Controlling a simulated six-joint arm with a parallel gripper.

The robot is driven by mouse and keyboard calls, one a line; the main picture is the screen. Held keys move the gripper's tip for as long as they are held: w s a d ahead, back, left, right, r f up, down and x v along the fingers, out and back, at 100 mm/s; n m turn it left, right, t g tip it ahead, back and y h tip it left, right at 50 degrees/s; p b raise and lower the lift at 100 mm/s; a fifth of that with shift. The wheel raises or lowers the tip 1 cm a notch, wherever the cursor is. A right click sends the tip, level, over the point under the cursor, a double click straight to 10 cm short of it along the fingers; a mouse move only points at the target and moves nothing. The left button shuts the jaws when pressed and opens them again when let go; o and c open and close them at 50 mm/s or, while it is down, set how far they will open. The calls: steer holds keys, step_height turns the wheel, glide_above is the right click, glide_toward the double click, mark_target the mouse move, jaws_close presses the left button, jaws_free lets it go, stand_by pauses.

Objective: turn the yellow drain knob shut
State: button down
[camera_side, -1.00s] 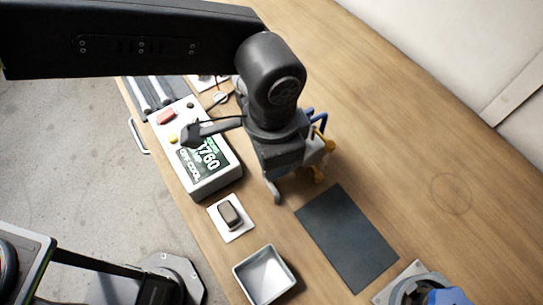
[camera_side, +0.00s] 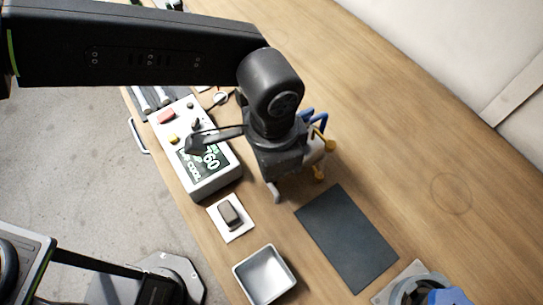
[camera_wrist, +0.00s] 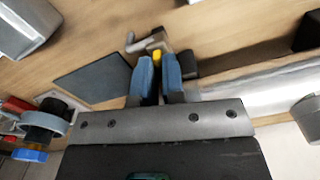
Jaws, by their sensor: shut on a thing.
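The yellow drain knob (camera_wrist: 157,55) shows as a small yellow piece between the two blue finger pads of my gripper (camera_wrist: 159,72) in the wrist view. The pads are close together and shut on it. How far the knob is turned cannot be told. In the side view my gripper is seen from above, and its body hides most of the work below. Yellow-orange parts (camera_side: 319,172) and a blue bent part (camera_side: 318,117) show to its right. I cannot tell which of them belong to the drain.
A control box with a display (camera_side: 222,178) stands left of my gripper. A white pad with a brown block (camera_side: 229,212), an open metal tray (camera_side: 239,273) and a dark mat (camera_side: 345,238) lie nearer the camera. The table at right is mostly clear (camera_side: 410,150).

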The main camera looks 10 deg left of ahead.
steer(key=m, duration=0.4)
steer(key=shift+m, duration=0.3)
steer(key=c, duration=1.2)
jaws_free()
step_height(320, 180, up, 14)
steer(key=shift+f, duration=0.1)
steer(key=shift+o, duration=0.2)
